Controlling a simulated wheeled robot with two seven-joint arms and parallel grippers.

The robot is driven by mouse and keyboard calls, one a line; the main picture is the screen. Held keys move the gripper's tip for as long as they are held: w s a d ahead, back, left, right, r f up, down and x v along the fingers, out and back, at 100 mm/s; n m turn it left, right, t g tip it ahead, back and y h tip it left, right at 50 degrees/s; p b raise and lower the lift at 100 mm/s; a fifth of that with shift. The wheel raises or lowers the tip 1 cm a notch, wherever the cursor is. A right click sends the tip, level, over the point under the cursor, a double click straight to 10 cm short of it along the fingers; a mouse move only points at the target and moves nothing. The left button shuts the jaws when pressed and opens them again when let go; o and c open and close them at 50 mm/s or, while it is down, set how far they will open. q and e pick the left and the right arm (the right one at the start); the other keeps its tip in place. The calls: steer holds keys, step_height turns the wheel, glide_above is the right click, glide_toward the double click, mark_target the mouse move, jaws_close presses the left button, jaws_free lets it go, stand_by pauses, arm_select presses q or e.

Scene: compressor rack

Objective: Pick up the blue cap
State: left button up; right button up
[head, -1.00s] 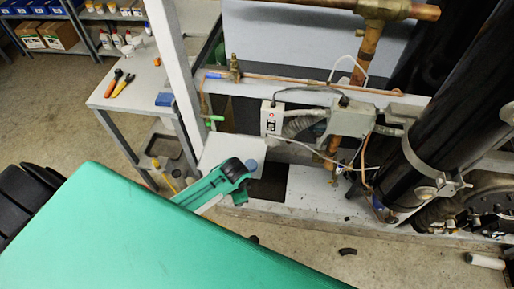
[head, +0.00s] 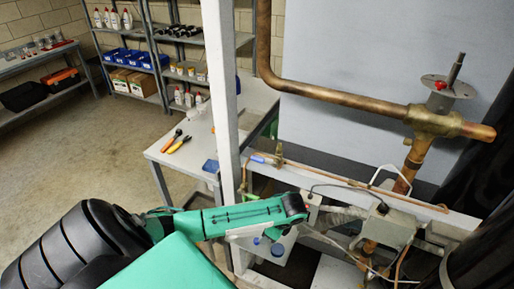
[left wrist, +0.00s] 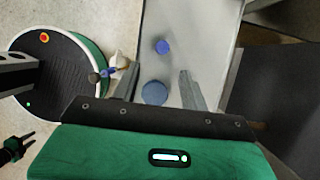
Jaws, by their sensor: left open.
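Two round blue things sit on a pale plate in the left wrist view: a small bright blue one (left wrist: 162,46) and a larger, duller blue one (left wrist: 154,92). I cannot tell which is the blue cap. A small two-pronged shape (left wrist: 20,146), apparently my right gripper, shows at lower left.
A white frame post (head: 220,90) rises behind my left forearm. Copper pipes (head: 345,98) and a grey valve box (head: 388,225) stand to the right. A small table (head: 190,150) with orange-handled tools is behind left.

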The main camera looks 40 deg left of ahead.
mark_target(257, 240)
arm_select(q)
steer(key=x, duration=0.3)
steer(key=shift+w, duration=0.1)
steer(key=shift+a+f+p, duration=0.25)
steer(key=shift+f+p, duration=0.2)
steer(key=shift+p, duration=0.05)
steer(key=p+x, duration=0.1)
steer(key=x, duration=0.2)
steer(key=shift+a+f, duration=0.1)
steer(key=shift+a, duration=0.1)
steer(key=shift+a+f, duration=0.15)
steer(key=shift+f, duration=0.3)
jaws_close()
